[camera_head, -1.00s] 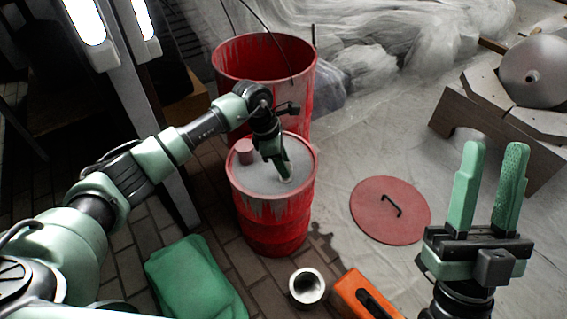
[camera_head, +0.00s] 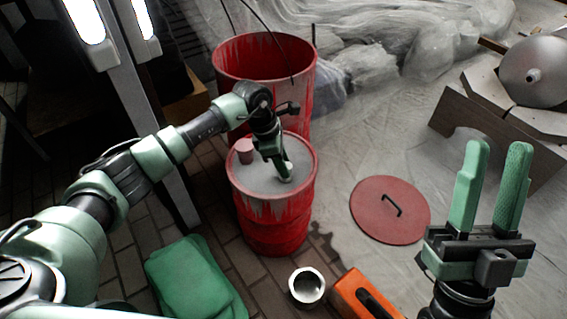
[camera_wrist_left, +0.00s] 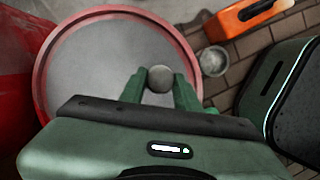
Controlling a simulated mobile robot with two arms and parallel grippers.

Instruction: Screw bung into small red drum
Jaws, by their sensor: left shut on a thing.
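The small red drum (camera_head: 275,230) stands upright on the brick floor, with a grey top inside a red rim. My left gripper (camera_head: 285,176) points down at the near right part of that top. In the left wrist view its fingers (camera_wrist_left: 160,85) are shut on the round grey bung (camera_wrist_left: 160,78), close to the drum's rim (camera_wrist_left: 44,75). The gripper hides most of the bung and any hole under it, so I cannot tell how far it is seated. My right gripper (camera_head: 497,150) is open and empty, fingers up, at the right.
A larger open red drum (camera_head: 300,110) stands directly behind. A pink cylinder (camera_head: 243,151) is on the small drum's top. Around it are a red lid (camera_head: 375,222), a metal cup (camera_head: 307,286), an orange case (camera_head: 350,292) and a green canister (camera_head: 195,278).

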